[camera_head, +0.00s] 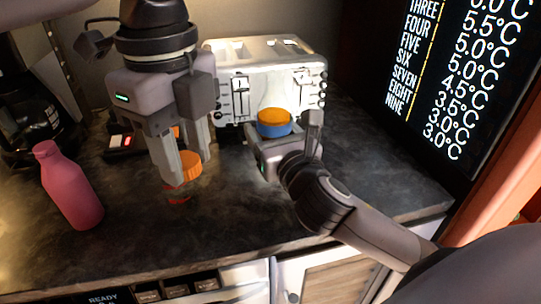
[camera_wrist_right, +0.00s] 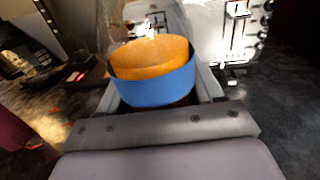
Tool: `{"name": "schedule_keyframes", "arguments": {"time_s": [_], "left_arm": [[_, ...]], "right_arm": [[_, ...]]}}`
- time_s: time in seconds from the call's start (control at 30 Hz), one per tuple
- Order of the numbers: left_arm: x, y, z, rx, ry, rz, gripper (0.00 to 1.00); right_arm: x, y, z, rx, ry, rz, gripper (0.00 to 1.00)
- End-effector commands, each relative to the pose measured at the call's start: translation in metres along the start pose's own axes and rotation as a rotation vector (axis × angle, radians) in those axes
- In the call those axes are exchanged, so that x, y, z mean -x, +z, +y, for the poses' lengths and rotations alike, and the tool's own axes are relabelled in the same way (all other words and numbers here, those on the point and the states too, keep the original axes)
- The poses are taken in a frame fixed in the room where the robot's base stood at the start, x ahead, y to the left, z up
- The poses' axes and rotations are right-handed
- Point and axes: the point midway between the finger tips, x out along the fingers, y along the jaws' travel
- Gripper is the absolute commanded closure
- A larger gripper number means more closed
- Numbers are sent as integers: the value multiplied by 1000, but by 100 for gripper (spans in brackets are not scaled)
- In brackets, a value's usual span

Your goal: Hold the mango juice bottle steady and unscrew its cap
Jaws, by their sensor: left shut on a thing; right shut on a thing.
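My left gripper (camera_head: 188,160) reaches down from the top in the head view, its fingers closed around an orange round piece (camera_head: 190,164). Red marks show just below that piece; its lower body is see-through or hidden, so I cannot tell its full shape. My right gripper (camera_head: 283,140) is shut on a round thing with an orange top and a blue rim (camera_head: 275,121). In the right wrist view this blue-and-orange thing (camera_wrist_right: 153,85) sits between the fingers. Which of the two held things is the mango juice bottle or its cap, I cannot tell for certain. They are apart.
A pink bottle (camera_head: 69,187) stands upright at the left of the dark counter (camera_head: 235,220). A white toaster (camera_head: 232,90) stands behind the grippers. A black coffee maker (camera_head: 25,125) is at the far left. A dark screen (camera_head: 415,125) rises at the right.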

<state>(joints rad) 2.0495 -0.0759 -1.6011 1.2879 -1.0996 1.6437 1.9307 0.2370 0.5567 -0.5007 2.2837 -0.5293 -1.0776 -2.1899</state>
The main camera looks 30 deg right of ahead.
Motion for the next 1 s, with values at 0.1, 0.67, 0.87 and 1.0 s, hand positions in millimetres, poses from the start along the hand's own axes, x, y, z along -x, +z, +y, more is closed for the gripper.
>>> {"name": "schedule_keyframes", "arguments": {"time_s": [0.1, 0.67, 0.87, 1.0], "left_arm": [[-2, 0, 0, 0, 0, 0, 100], [-13, 0, 0, 0, 0, 0, 100], [-14, 0, 0, 0, 0, 0, 100], [-14, 0, 0, 0, 0, 0, 100]], "right_arm": [[0, -6, 0, 0, 0, -3, 100], [0, -44, 0, 1, 0, -4, 100], [0, -48, 0, 1, 0, 0, 9], [0, -48, 0, 1, 0, 0, 9]]}}
